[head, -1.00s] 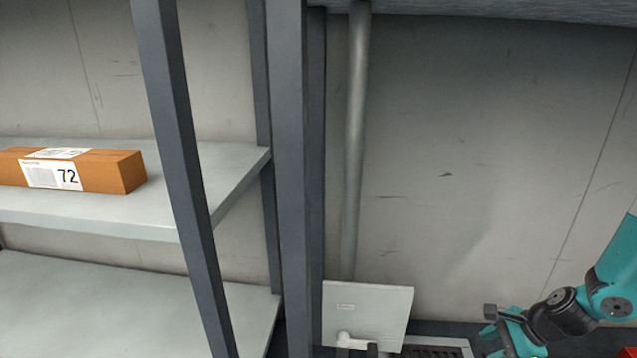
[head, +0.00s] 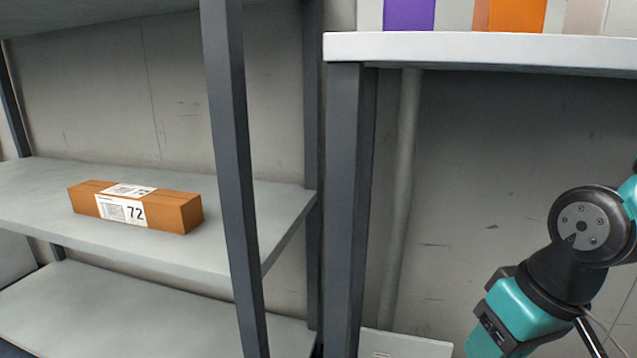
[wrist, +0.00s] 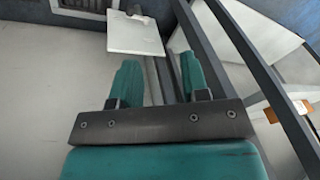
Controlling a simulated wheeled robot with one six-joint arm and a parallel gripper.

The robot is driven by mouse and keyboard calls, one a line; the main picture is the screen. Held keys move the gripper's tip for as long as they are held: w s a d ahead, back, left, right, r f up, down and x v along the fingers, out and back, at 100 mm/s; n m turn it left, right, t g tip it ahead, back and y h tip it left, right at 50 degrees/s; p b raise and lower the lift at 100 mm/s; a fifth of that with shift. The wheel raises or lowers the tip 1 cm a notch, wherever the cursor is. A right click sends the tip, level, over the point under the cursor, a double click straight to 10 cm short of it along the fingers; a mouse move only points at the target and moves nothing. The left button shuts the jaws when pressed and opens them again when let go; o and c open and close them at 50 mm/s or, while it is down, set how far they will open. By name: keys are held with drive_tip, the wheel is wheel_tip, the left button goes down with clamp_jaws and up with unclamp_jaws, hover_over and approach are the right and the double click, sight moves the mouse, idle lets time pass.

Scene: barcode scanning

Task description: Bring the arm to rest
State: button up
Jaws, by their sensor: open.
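My gripper (wrist: 158,85) shows in the wrist view with its two teal fingers apart and nothing between them. In the head view my arm is at the right, its teal and black links folded downward. The fingertips are not clear there. The wrist view looks past the fingers toward a pale wall and the dark shelf posts, with the gripper in free space and touching nothing that I can see.
An orange box (head: 180,212) labelled 72 lies on the left middle shelf (head: 40,215). A dark post (head: 236,190) stands in front. Colored items (head: 409,14) stand on a white upper shelf (head: 480,48). A white panel (wrist: 134,36) lies beyond the fingers.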

drive_tip(key=s+a+r+n+g+y+p, duration=0.2)
drive_tip(key=s+a+r+n+p, duration=0.3)
drive_tip(key=r, duration=0.6)
wheel_tip(320, 180, up, 37)
drive_tip(key=s+a+m+p, duration=0.1)
drive_tip(key=p, duration=3.5)
drive_tip(key=shift+s+p, duration=0.3)
drive_tip(key=shift+s, duration=0.1)
drive_tip(key=shift+f, duration=0.1)
